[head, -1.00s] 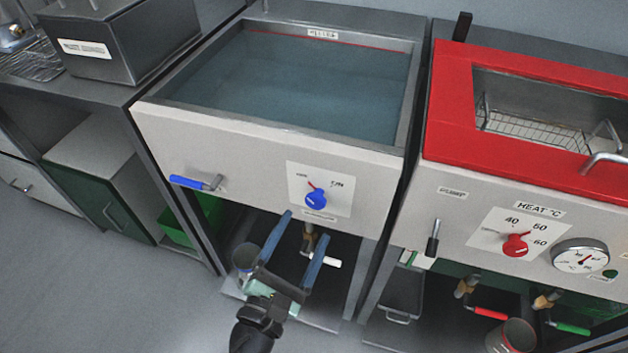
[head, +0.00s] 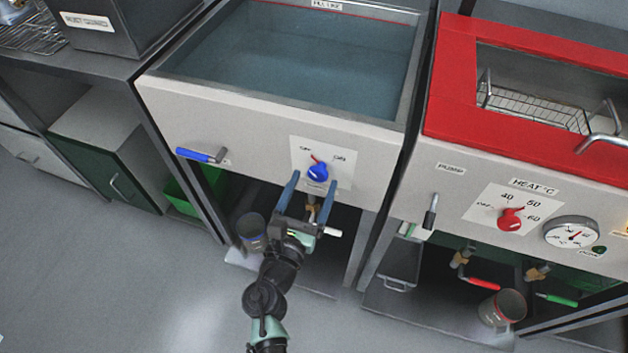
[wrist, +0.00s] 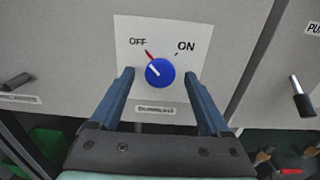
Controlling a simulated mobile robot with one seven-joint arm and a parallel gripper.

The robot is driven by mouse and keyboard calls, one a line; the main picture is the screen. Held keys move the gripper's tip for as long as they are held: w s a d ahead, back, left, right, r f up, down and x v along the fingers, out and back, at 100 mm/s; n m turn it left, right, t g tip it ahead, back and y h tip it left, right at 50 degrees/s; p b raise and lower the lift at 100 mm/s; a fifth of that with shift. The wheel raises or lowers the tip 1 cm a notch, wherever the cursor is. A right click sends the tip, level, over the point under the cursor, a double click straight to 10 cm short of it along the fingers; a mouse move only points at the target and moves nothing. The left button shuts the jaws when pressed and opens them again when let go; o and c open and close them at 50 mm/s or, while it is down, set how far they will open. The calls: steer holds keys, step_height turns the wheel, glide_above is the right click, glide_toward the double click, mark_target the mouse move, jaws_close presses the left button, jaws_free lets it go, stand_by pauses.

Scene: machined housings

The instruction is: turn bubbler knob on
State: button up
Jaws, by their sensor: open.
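The blue bubbler knob (head: 318,172) sits on a white plate on the front of the water tank. In the wrist view the knob (wrist: 160,72) has a white pointer line aimed up and left, beside a red mark toward OFF; ON is at upper right. My gripper (head: 309,182) is open in front of the panel. In the wrist view its two blue fingers (wrist: 164,76) stand on either side of the knob, with visible gaps to it. I cannot tell how far the fingertips are from the panel. A label lies below the knob.
A blue-handled lever (head: 200,155) sticks out left of the knob. A valve with a white handle (head: 333,232) is below the tank. A red-rimmed bath (head: 455,90) with a red heat knob (head: 510,218) and a black lever (head: 430,212) stands to the right.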

steer(key=shift+w+d, duration=0.25)
steer(key=shift+w, duration=0.35)
jaws_close()
